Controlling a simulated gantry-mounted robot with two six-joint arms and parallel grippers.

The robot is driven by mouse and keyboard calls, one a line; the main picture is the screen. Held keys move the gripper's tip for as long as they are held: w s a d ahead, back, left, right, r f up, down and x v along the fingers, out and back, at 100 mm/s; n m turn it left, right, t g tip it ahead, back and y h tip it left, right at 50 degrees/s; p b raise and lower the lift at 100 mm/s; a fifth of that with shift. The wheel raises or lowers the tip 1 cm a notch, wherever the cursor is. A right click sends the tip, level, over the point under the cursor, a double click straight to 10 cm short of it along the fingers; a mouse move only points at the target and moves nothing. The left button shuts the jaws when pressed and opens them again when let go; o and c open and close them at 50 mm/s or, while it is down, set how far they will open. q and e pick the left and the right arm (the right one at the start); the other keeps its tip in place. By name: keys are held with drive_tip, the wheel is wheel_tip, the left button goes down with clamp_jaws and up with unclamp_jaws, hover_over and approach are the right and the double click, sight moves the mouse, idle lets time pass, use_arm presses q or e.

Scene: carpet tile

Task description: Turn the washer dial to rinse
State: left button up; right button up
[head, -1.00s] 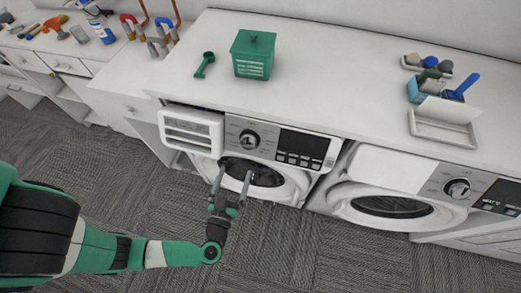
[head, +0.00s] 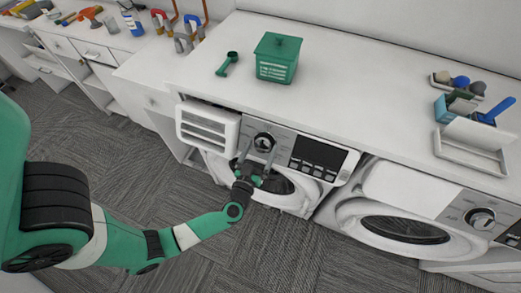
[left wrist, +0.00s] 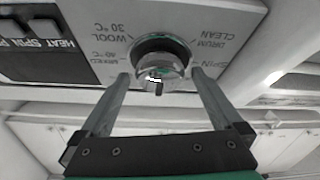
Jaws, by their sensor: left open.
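The washer dial (head: 264,142) is a round silver knob with a dark surround on the left washer's grey control panel (head: 285,147). In the left wrist view the dial (left wrist: 158,68) sits between the fingers, near their tips, with a gap on each side. Labels such as WOOL, DRUM CLEAN and SPIN show upside down around it; I cannot read a rinse label. My left gripper (head: 257,155) is open in front of the dial, and it also shows in the left wrist view (left wrist: 158,85). The right gripper does not show.
The detergent drawer (head: 207,126) sticks out left of the dial. A display with buttons (head: 318,157) lies to its right. A second washer (head: 410,225) stands further right. A green box (head: 277,58) and a green scoop (head: 227,64) lie on the countertop above.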

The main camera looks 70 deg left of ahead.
use_arm(q)
drive_tip(key=shift+a, duration=0.1)
drive_tip(key=c, duration=1.3)
drive_tip(key=shift+o, duration=0.2)
drive_tip(key=shift+r, duration=0.1)
drive_tip(key=n+g+p, duration=0.1)
drive_tip(key=n, duration=0.1)
drive_tip(key=n+g+y+p, duration=0.1)
drive_tip(key=n, duration=0.1)
drive_tip(key=shift+w+r+p, duration=0.1)
drive_tip(key=shift+w+p, duration=0.1)
drive_tip(key=shift+p, duration=0.15)
drive_tip(key=n+g+p, duration=0.1)
drive_tip(key=n+g, duration=0.1)
drive_tip(key=n, duration=0.2)
drive_tip(key=shift+y+p, duration=0.3)
drive_tip(key=shift+y, duration=0.1)
drive_tip(key=shift+w+n+g+p, duration=0.1)
drive_tip(key=shift+n+g+p, duration=0.5)
drive_tip(key=shift+n, duration=1)
